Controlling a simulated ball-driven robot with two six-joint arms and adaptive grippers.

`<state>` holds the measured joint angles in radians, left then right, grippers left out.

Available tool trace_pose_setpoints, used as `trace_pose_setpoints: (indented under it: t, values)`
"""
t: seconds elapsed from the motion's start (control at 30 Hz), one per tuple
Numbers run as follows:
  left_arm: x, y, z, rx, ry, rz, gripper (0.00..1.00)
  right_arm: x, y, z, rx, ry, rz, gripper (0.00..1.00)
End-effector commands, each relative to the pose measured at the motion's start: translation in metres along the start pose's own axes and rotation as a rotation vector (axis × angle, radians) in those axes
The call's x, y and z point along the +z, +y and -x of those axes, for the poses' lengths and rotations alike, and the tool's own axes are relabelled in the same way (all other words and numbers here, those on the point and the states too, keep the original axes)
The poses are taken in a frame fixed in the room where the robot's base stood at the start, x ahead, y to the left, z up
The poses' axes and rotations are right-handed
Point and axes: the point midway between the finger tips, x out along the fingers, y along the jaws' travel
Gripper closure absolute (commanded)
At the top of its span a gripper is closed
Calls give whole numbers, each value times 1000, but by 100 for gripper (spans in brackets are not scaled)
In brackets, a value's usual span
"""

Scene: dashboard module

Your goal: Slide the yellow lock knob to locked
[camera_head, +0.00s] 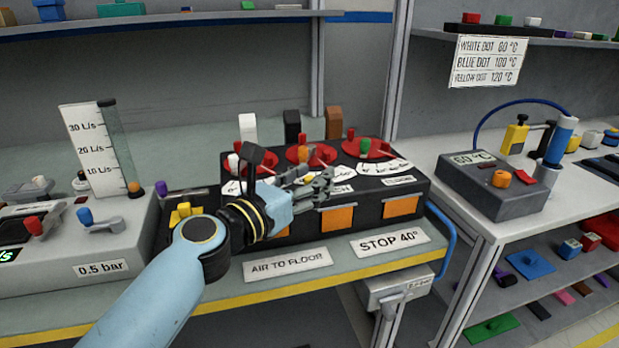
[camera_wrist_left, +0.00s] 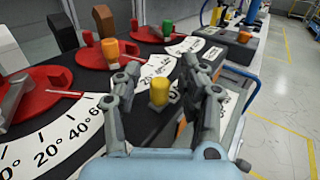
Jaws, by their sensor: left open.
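A small yellow knob (camera_wrist_left: 160,92) stands on the black dashboard module, between the two fingers of my left gripper (camera_wrist_left: 161,72) in the left wrist view. My left gripper is open, with one finger on each side of this knob. I cannot tell whether a finger touches it. In the head view my left gripper (camera_head: 312,183) is over the front top of the module (camera_head: 370,208), and its fingers hide this knob. Another yellow piece (camera_head: 183,210) shows at the module's left end, partly behind my arm. My right gripper is not in view.
Three red dials with coloured handles, including a green one (camera_head: 365,146), stand behind the fingers. White, black and brown posts (camera_head: 334,122) rise at the back. A grey flow box (camera_head: 95,235) stands left; a grey heater box (camera_head: 490,185) stands right on another table.

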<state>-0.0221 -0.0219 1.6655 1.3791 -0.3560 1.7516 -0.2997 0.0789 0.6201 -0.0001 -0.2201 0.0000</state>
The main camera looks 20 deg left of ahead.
Motion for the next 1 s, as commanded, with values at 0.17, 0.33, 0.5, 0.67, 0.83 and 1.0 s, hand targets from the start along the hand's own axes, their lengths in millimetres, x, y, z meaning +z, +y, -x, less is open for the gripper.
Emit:
trace_pose_setpoints:
  t: [0.17,0.33,0.5,0.67,0.83,1.0]
  values:
    - [0,0,0,0,0,0,73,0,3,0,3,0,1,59]
    - [0,0,0,0,0,0,95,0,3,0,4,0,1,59]
    - [0,0,0,0,0,0,100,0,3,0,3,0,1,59]
    - [0,0,1,-1,1,0,100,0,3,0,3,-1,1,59]
    - [-1,-1,1,-2,2,1,100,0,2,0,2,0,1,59]
    - [-3,3,6,-2,4,0,100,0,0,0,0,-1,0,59]
